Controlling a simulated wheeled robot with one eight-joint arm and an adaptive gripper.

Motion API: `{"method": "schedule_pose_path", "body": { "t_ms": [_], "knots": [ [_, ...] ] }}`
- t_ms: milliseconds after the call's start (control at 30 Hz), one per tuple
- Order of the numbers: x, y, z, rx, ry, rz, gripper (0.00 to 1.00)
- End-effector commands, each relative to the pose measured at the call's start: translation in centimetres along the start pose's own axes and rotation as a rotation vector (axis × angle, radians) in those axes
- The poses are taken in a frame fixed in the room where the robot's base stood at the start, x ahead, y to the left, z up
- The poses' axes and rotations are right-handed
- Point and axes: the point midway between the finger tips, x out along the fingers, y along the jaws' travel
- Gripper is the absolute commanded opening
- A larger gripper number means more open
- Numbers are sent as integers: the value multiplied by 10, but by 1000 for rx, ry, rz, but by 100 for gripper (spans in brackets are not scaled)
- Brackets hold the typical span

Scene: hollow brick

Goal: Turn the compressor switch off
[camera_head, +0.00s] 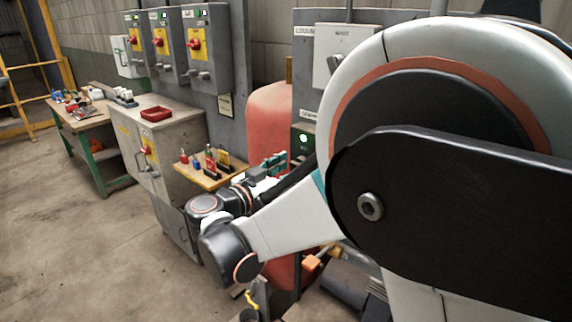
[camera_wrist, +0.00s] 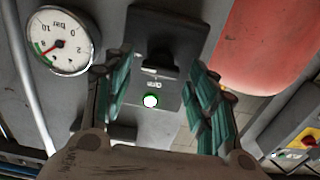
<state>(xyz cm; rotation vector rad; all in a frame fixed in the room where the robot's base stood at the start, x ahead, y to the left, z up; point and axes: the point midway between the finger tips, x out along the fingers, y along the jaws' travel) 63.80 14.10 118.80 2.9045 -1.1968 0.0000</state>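The compressor switch is a dark control plate (camera_wrist: 140,92) with a black knob or handle (camera_wrist: 160,45), seen upside down in the wrist view. A round lamp (camera_wrist: 150,101) on it glows green-white. In the head view the lit green lamp (camera_head: 303,138) shows on a dark box right of the red tank; the knob is not clear there. My gripper (camera_wrist: 160,95) is open, its two teal-padded fingers on either side of the switch in the picture, with nothing between them. I cannot tell whether they touch it. In the head view my gripper (camera_head: 272,167) is near the box, partly hidden by my arm.
A pressure gauge (camera_wrist: 62,41) is beside the switch. The red tank (camera_head: 269,115) stands close by. A small shelf (camera_head: 208,174) with padlocks, a grey cabinet (camera_head: 170,125) and wall boxes with red-yellow switches (camera_head: 196,44) are at left. Open floor (camera_head: 70,240) lies at lower left.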

Motion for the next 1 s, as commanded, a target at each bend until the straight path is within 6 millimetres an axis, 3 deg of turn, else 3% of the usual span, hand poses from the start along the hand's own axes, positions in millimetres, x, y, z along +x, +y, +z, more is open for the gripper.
{"method": "schedule_pose_path", "body": {
  "t_ms": [33,133,167,567,1000],
  "knots": [
    [0,0,0,0,0,0,35],
    [0,0,0,0,0,0,12],
    [0,0,0,0,0,0,11],
    [0,0,0,-50,0,0,11],
    [0,-1,0,-383,0,0,11]
  ]
}}
